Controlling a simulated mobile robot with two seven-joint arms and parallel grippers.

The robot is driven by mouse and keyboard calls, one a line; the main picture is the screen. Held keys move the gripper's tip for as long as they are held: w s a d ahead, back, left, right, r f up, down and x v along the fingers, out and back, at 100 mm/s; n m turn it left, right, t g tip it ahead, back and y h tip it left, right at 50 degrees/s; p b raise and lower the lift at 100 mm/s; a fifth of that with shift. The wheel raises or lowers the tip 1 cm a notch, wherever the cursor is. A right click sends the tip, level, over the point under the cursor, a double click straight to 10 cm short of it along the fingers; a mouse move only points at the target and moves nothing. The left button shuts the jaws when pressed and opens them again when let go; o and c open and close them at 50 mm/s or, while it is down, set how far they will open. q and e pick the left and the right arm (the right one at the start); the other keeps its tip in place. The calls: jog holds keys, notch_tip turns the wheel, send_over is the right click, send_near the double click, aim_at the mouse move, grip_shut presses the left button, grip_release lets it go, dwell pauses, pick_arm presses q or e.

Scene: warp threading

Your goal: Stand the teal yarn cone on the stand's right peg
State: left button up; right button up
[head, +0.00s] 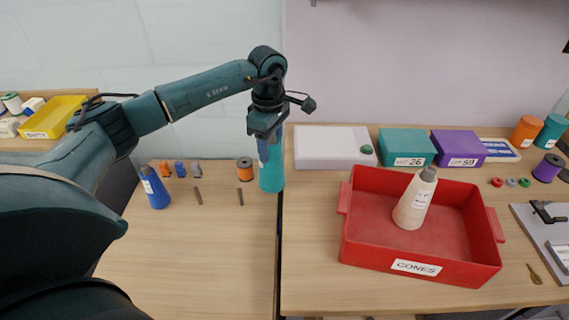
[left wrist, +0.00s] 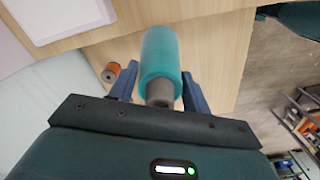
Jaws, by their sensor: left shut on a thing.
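The teal yarn cone (head: 271,172) hangs upright below my left gripper (head: 264,142) in the head view, near the seam between two table tops. In the left wrist view my left gripper (left wrist: 160,88) has its blue fingers on both sides of the cone's narrow grey top, and the teal body (left wrist: 160,55) extends away. I cannot tell whether the cone's base touches the table. Two short dark grey pins, a left one (head: 198,196) and a right one (head: 240,197), show left of the cone; I cannot tell whether they are the stand's pegs. My right gripper is not in view.
A blue cone (head: 156,188) and an orange spool (head: 244,168) stand on the left table. A red tray (head: 365,240) holding a cream cone (head: 415,200) is at the right. Teal (head: 405,145) and purple (head: 459,146) boxes stand behind it. The left table's front is clear.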

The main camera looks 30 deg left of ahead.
pick_arm(q)
jog(key=w+a+f+n+b, duration=0.1)
jog(key=a+f+n, duration=0.2)
jog(key=a+n, duration=0.45)
jog(key=w+a+f+n+b, duration=0.1)
jog(key=a+f+n+b, duration=0.15)
jog(key=a+n, duration=0.45)
jog(key=shift+n, duration=0.55)
jog(key=f+b, duration=0.1)
jog(key=f, duration=0.2)
jog(key=f+b, duration=0.2)
jog(key=f, duration=0.1)
jog(key=f+b, duration=0.2)
jog(key=f, duration=0.1)
jog(key=shift+w+d+f, duration=0.15)
jog(key=shift+d, duration=0.2)
jog(key=shift+f+b, duration=1.05)
jog(key=shift+f, duration=0.5)
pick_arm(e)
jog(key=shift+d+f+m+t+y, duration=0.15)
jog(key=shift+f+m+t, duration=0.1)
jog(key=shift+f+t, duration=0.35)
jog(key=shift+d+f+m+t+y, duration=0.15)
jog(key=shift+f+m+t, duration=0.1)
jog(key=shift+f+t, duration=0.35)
